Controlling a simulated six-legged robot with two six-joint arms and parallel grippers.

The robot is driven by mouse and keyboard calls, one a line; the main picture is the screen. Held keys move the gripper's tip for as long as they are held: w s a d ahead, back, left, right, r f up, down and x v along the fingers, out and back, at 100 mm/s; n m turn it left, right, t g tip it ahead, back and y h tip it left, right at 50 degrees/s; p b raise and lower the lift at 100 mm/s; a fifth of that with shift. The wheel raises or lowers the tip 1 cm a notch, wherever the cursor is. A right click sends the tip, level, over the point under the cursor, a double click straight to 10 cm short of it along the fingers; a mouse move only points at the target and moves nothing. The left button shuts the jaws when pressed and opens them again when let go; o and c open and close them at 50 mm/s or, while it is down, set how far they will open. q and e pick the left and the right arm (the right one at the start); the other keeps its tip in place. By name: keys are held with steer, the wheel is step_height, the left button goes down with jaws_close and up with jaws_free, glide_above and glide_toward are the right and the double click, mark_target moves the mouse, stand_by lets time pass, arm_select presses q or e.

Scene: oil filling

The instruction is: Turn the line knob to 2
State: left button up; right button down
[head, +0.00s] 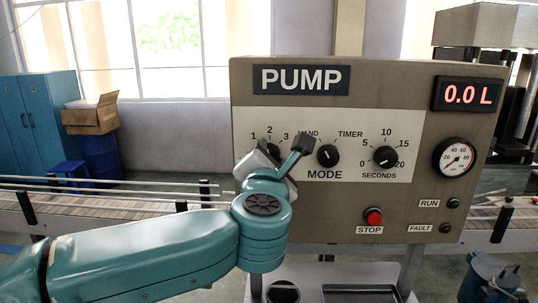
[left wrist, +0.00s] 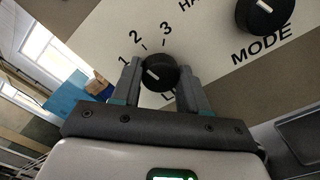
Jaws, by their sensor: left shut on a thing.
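The pump panel (head: 340,225) is tan, with a line dial marked 1, 2, 3 at its left. In the left wrist view the black line knob (left wrist: 162,72) sits between the two fingers of my left gripper (left wrist: 160,82), which is shut on it. The knob's short white mark points up-left, toward the 1 and 2 side; I cannot tell exactly which number. In the head view my left gripper (head: 276,152) covers most of this knob and part of its label. My right gripper is not in view.
To the right are the mode knob (head: 328,155), the seconds knob (head: 386,156) and a red stop button (head: 373,217). The display (head: 467,94) reads 0.0 L above a round gauge (head: 455,157). A tray (head: 362,294) lies below the panel.

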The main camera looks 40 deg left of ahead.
arm_select(q)
steer(key=shift+m+p, duration=0.3)
steer(key=shift+m, duration=0.6)
steer(key=o, duration=1.1)
steer(key=shift+c, duration=0.2)
steer(key=shift+d, duration=0.1)
steer(key=shift+s, duration=0.1)
steer(key=b+v, duration=0.3)
steer(key=v, duration=1.3)
